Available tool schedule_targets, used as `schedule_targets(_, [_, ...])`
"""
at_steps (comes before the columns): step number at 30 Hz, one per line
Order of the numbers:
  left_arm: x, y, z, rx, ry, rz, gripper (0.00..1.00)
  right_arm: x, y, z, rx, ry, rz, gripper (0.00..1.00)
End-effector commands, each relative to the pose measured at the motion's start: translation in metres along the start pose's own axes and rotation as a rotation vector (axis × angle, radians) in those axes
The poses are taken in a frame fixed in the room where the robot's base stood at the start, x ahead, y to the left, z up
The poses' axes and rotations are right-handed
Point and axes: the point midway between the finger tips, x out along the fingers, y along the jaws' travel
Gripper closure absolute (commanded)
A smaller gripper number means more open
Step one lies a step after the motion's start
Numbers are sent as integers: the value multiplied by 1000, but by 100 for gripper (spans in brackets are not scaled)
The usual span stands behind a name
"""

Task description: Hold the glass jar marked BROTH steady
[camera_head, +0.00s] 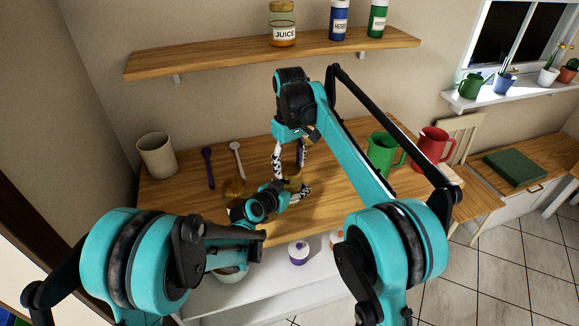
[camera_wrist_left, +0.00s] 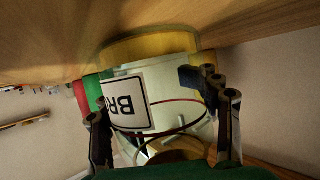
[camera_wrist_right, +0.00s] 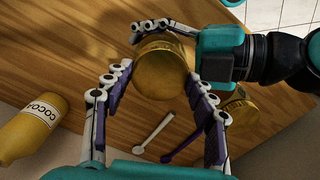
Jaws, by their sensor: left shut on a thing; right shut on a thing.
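The glass jar marked BROTH shows in the left wrist view (camera_wrist_left: 127,103), with part of its label readable and yellow contents at its base. It stands on the wooden counter. My left gripper (camera_head: 297,190) is shut on the jar's side. My right gripper (camera_head: 290,164) comes from above and is shut on the jar's gold lid (camera_wrist_right: 160,72). In the head view, the arms and fingers hide most of the jar.
Another gold lid (camera_head: 234,188) is on the counter (camera_head: 190,205) left of the jar. A white spoon (camera_head: 236,150), purple spoon (camera_head: 207,165) and cream cup (camera_head: 156,157) are farther left. Green (camera_head: 383,153) and red (camera_head: 433,145) mugs stand right. A COCOA jar (camera_wrist_right: 28,132) is nearby.

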Motion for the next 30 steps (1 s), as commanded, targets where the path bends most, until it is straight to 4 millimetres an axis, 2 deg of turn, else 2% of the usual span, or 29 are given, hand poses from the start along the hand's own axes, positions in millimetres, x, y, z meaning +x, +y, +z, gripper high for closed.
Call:
schedule_targets(17, [0, 0, 0, 1, -1, 0, 100, -10, 0, 0, 0, 0, 0, 78])
schedule_targets(24, [0, 0, 0, 1, -1, 0, 100, -39, 0, 0, 0, 0, 0, 78])
schedule_targets(30, [0, 0, 0, 1, -1, 0, 100, -48, 0, 0, 0, 0, 0, 78])
